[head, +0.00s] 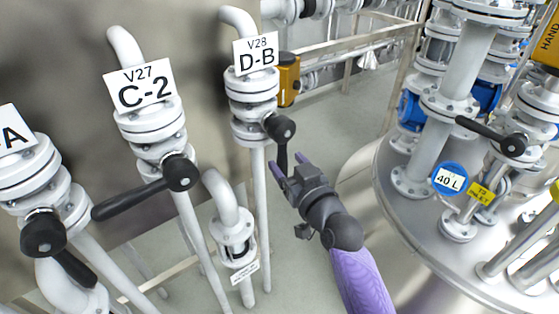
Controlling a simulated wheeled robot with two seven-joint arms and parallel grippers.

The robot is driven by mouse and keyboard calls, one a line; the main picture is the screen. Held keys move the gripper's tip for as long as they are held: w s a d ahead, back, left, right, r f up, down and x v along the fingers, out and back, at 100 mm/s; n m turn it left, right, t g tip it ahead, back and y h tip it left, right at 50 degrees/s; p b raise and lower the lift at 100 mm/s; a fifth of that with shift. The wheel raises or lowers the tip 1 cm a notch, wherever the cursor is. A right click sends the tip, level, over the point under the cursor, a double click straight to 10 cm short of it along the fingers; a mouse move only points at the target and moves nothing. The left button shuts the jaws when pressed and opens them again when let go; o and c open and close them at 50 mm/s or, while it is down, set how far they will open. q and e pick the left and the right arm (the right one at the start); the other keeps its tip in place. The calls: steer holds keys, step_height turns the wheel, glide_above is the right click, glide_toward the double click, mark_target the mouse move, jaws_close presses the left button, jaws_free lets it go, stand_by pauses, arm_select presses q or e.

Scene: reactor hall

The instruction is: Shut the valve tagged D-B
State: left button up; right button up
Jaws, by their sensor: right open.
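The valve tagged D-B (252,88) is a white flanged valve on a vertical pipe, with a V28 D-B tag (256,54) on top. Its black handle (281,130) has a round hub on the right side and a lever hanging down, roughly in line with the pipe. My right gripper (287,166), with purple fingers, is open at the lower end of that lever. The lever's end appears between the fingers; contact cannot be told. My left gripper is not in view.
Valve C-2 (152,130) stands to the left, its black lever (130,199) sticking out across its pipe. Another valve with a tag ending in A (40,180) is at far left. A yellow box (288,80) sits behind D-B. A steel vessel (400,225) with pipework stands right.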

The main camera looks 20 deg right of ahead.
mark_target(285, 160)
steer(key=shift+w+a+b, duration=0.2)
steer(key=shift+w+b, duration=0.2)
steer(key=shift+w, duration=1.15)
jaws_close()
